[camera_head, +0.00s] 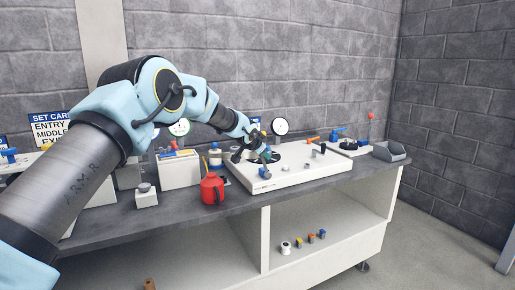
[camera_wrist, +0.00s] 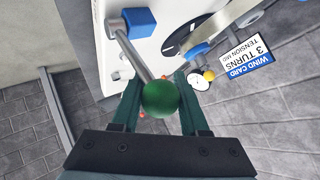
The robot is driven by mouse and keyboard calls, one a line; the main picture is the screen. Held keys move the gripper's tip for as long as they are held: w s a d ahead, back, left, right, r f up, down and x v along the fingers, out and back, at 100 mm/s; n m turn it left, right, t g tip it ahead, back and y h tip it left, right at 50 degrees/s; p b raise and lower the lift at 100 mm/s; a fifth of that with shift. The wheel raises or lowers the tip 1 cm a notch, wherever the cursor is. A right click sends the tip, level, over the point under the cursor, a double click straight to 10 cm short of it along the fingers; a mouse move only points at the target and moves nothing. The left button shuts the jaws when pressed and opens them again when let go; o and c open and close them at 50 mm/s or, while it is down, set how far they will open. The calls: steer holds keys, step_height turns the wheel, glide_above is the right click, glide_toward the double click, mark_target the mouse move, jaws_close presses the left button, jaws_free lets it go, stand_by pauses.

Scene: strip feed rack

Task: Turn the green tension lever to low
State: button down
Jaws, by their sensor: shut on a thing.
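The green tension lever shows in the wrist view as a green ball knob (camera_wrist: 161,99) on a grey metal rod that runs up and left to its pivot on the white rack panel. My gripper (camera_wrist: 158,90) has its two dark green fingers on either side of the knob, shut on it. In the head view my gripper (camera_head: 268,154) is over the white strip feed rack (camera_head: 310,171) on the bench; the green knob is too small to make out there.
A blue block (camera_wrist: 139,22) sits close to the rod's pivot. A card reading "WIND CARD 3 TURNS" (camera_wrist: 247,55) and a yellow knob (camera_wrist: 209,75) are to the right. A red can (camera_head: 212,190) stands left of the rack. A grey bin (camera_head: 390,152) stands at the bench's right end.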

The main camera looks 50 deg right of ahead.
steer(key=shift+s+d+m+y+p, duration=0.2)
steer(key=shift+d+m+y+p, duration=0.1)
steer(key=shift+d+y+p, duration=0.5)
steer(key=shift+s+d+f, duration=0.1)
steer(key=shift+s+d, duration=0.15)
steer(key=shift+d, duration=0.1)
steer(key=shift+s+f, duration=0.1)
steer(key=c, duration=0.8)
jaws_free()
steer(key=shift+d, duration=0.1)
steer(key=o, duration=0.4)
steer(key=shift+r, duration=0.2)
steer(key=b+v, duration=0.3)
steer(key=v, duration=0.7)
steer(key=shift+s+a+r+b, duration=0.1)
steer(key=shift+s+a+b, duration=0.05)
steer(key=shift+a+b, duration=0.2)
steer(key=shift+d, duration=0.1)
